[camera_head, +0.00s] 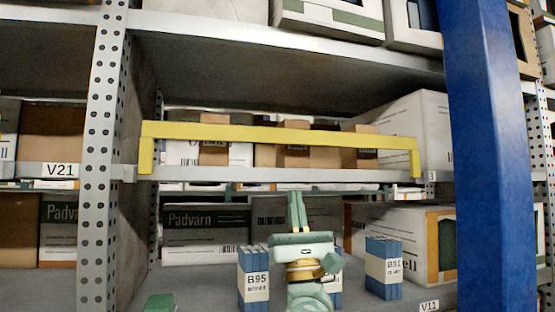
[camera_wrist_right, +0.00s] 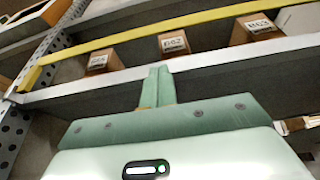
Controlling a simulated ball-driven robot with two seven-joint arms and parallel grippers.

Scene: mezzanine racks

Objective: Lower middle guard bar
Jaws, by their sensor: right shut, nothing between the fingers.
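The yellow guard bar (camera_head: 280,134) spans the middle shelf's bay in the head view, raised above the shelf edge. Its two end arms reach down to that edge. In the right wrist view the bar (camera_wrist_right: 130,36) crosses the top, beyond the fingertips. My right gripper (camera_head: 297,194) is shut and empty, fingers pointing up, below the bar and near the middle shelf's edge in the picture. Its fingers (camera_wrist_right: 158,72) also show closed together in the wrist view, apart from the bar. My left gripper's fingers are not seen; a green piece at the lower left may be mine.
Boxes (camera_head: 375,146) stand on the middle shelf behind the bar. Blue binders marked B95 (camera_head: 254,285) and B91 (camera_head: 384,270) stand on the lower shelf on either side of my right gripper. A perforated grey post (camera_head: 103,150) and a blue post (camera_head: 490,150) flank the bay.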

